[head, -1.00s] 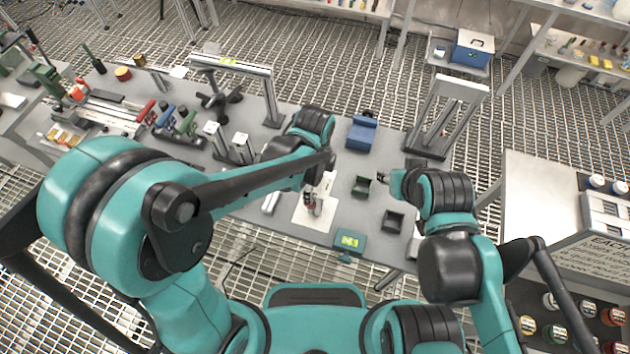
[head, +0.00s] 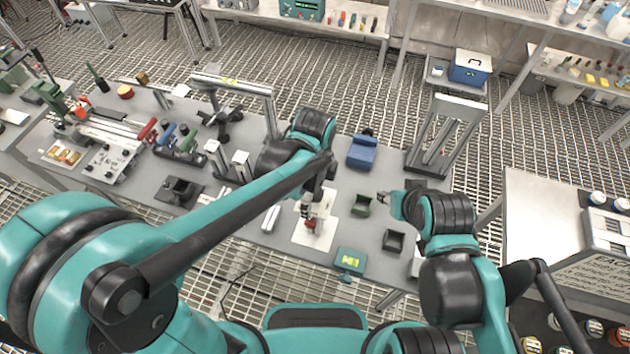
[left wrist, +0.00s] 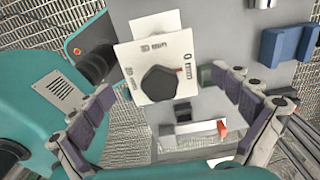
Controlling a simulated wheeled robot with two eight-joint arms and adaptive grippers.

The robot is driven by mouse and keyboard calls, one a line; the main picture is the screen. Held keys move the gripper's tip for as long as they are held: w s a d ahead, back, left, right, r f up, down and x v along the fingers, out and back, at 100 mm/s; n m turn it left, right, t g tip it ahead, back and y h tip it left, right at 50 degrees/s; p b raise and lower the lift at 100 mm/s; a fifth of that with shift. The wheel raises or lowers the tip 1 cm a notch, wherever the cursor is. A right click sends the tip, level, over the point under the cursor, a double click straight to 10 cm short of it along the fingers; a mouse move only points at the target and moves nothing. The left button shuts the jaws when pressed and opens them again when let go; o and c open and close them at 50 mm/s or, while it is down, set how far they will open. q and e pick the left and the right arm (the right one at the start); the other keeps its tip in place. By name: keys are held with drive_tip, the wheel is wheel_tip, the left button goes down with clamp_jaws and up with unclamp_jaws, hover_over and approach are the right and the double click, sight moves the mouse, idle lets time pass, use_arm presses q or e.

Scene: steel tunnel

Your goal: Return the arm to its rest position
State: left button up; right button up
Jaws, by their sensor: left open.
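My left arm reaches in from the left in the head view, and its black wrist hangs over the middle of the bench. My left gripper (left wrist: 160,88) is open in the left wrist view, with its two padded fingers wide apart and nothing seen gripped. A white plate with printed marks (left wrist: 180,48) and a black knob (left wrist: 162,83) show between and beyond the fingers.
Metal frames (head: 445,140) stand at right and left.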

use_arm(q)
wheel_tip(320, 180, up, 7)
drive_tip(key=shift+s+r, duration=0.1)
drive_tip(key=shift+r, duration=0.05)
drive_tip(key=shift+a+n, duration=0.3)
drive_tip(key=shift+a, duration=0.05)
drive_tip(key=s+a+f+n+t+b, duration=0.2)
drive_tip(key=a+n+t+b, duration=0.1)
drive_tip(key=a+n, duration=0.5)
drive_tip(key=s+a+f+n+t+b, duration=0.3)
drive_tip(key=a+n, duration=0.6)
drive_tip(key=n, duration=0.4)
drive_tip(key=shift+f+t, duration=0.3)
drive_tip(key=shift+t, duration=0.2)
